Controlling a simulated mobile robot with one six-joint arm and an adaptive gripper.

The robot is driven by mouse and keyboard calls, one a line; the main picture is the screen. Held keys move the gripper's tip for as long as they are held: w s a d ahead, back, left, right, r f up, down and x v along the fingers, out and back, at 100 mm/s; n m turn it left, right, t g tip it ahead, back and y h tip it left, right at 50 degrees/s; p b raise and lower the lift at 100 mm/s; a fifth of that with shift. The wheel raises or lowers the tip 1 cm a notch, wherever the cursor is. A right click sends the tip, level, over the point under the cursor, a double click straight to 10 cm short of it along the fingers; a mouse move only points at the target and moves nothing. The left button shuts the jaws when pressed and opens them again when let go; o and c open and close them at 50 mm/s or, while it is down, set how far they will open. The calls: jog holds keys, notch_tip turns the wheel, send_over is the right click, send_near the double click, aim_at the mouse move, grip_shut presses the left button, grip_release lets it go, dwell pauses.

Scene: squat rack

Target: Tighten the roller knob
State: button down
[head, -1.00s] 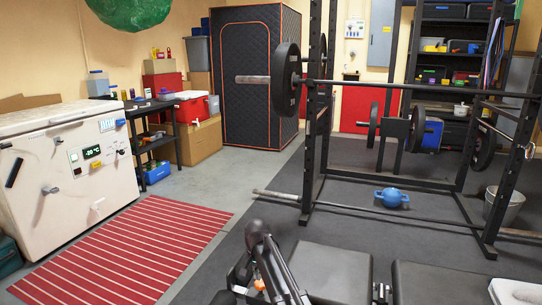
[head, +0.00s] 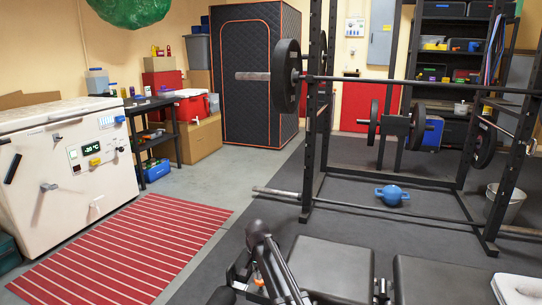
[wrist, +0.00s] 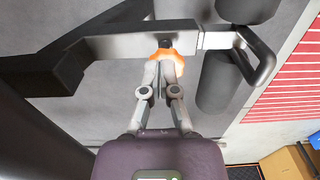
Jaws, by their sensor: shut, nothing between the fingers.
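The orange roller knob (wrist: 178,56) sits under a grey metal bar in the wrist view, with a dark stem above it. My gripper (wrist: 164,66) is shut, with its fingertips at the knob and overlapping it in the picture. I see nothing held between the fingers, and cannot tell whether they touch the knob. Dark padded rollers (wrist: 226,82) lie to the right of the knob. In the head view, a small orange spot, apparently the knob (head: 258,281), shows low on the bench frame at the bottom.
Black bench pads (head: 333,268) stand at the bottom of the head view. A squat rack (head: 313,150) with a barbell is behind them. A blue kettlebell (head: 391,195) is on the dark floor. A red striped mat (head: 125,245) lies left, before a white freezer (head: 60,185).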

aim_at(259, 282)
jog(key=shift+f+b, duration=2.1)
jog(key=shift+f, duration=0.25)
jog(key=shift+w, duration=0.45)
jog(key=shift+w+a, duration=0.35)
jog(key=shift+a, duration=0.05)
dwell(0.4)
jog(key=shift+s+a, duration=0.25)
jog(key=shift+s, duration=0.25)
jog(key=shift+r, duration=0.1)
notch_tip(259, 282, up, 6)
jog(key=p, duration=0.6)
dwell(0.6)
